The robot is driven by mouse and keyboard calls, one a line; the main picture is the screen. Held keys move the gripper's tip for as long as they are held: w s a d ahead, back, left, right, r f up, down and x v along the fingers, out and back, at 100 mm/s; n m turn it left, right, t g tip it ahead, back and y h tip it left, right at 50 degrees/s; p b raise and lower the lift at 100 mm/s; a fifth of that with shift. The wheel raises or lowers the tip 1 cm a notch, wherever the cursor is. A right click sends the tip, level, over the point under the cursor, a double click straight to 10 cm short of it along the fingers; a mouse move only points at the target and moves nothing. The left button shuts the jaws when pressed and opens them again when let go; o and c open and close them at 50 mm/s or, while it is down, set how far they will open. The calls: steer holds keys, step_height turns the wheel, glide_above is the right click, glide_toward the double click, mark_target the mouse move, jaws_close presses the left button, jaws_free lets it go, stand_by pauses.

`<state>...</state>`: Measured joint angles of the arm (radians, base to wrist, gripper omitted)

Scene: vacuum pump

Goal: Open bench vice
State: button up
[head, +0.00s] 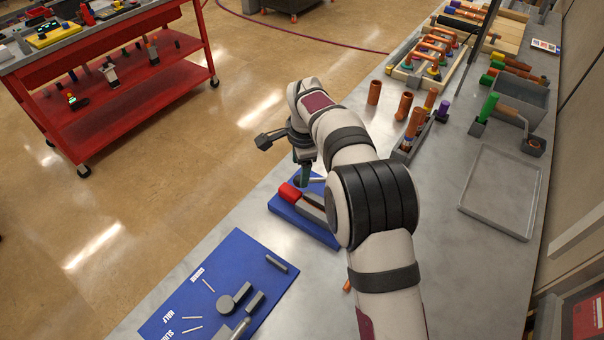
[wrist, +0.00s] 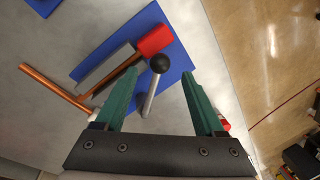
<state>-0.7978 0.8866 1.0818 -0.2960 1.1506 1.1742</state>
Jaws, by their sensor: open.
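My gripper (head: 304,181) points down over the bench, and its two green fingers (wrist: 158,78) are open in the wrist view. A grey metal lever with a black ball knob (wrist: 160,63) shows between the fingers, with a gap on each side. I take it for the bench vice's handle. The vice's body cannot be made out and may be hidden behind my gripper. A red-headed mallet (wrist: 155,41) with a wooden handle lies beside the lever, on a blue mat (wrist: 176,62). The mallet's red head also shows in the head view (head: 290,193).
A blue tool board (head: 180,300) with grey parts lies at the near left of the bench. Copper pipes (head: 374,92) stand beyond my arm. An empty grey tray (head: 500,190) is on the right. A red cart (head: 110,100) stands across the floor.

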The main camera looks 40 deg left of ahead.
mark_target(316, 180)
steer(key=f, duration=0.5)
steer(key=shift+w+a+f, duration=0.1)
steer(key=shift+w+a, duration=0.2)
steer(key=shift+a, duration=0.1)
jaws_close()
stand_by(0.9)
